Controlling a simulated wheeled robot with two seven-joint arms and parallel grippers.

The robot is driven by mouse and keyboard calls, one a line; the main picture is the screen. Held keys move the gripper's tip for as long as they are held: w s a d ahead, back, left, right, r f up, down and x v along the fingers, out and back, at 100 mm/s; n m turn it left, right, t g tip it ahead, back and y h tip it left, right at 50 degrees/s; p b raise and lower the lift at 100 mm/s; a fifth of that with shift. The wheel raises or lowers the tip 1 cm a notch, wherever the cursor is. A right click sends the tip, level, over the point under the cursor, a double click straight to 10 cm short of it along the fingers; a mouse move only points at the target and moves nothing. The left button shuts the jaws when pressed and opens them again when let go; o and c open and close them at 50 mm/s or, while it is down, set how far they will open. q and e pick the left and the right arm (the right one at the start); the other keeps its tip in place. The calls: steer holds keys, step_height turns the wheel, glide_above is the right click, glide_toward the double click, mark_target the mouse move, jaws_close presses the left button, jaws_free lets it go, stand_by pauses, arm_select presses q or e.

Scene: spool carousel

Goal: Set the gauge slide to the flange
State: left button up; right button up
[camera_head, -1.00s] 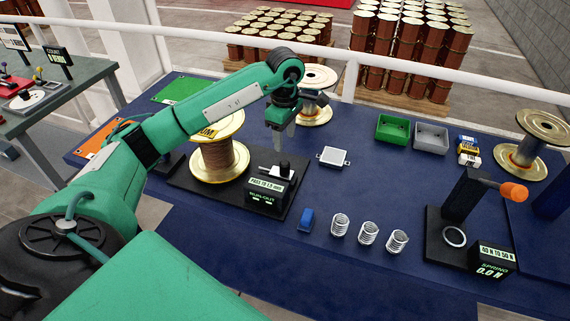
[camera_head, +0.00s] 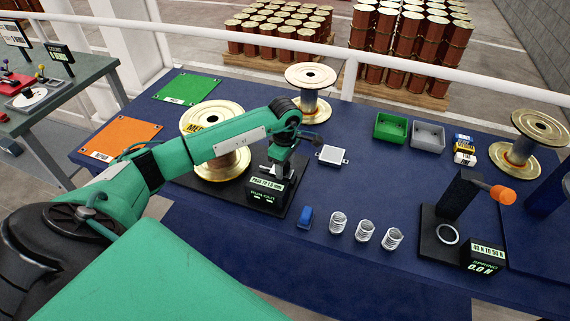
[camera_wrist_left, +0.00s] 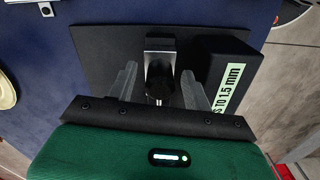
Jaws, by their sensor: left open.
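The run-out gauge stands on a black base plate with a readout box (camera_head: 267,191) labelled as passing to 1.5 mm. Its slide (camera_wrist_left: 159,62) has a grey metal block with a dark knob (camera_wrist_left: 158,88). My left gripper (camera_wrist_left: 158,72) is open, with one finger on each side of the knob; I cannot tell whether either touches it. In the head view, my left gripper (camera_head: 274,172) hides much of the slide. The copper-wound spool (camera_head: 222,163) with gold flanges (camera_head: 190,122) sits left of the gauge, partly behind my arm. My right gripper is out of view.
A blue block (camera_head: 305,216) and several springs (camera_head: 365,231) stand in front. Another spool (camera_head: 308,84) stands behind. A spring tester (camera_head: 455,216) is at the right. Green (camera_head: 390,128) and grey bins (camera_head: 428,135) are farther back.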

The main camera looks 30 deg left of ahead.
mark_target(272, 168)
arm_select(q)
jaws_close()
steer(key=shift+a+b, duration=0.3)
steer(key=shift+a, duration=0.1)
steer(key=a, duration=0.1)
steer(key=s+a+b, duration=0.1)
steer(key=a, duration=0.1)
steer(key=shift+a+b, duration=0.25)
steer(key=shift+b, duration=0.05)
steer(key=shift+r, duration=0.1)
jaws_free()
steer(key=shift+a, duration=0.15)
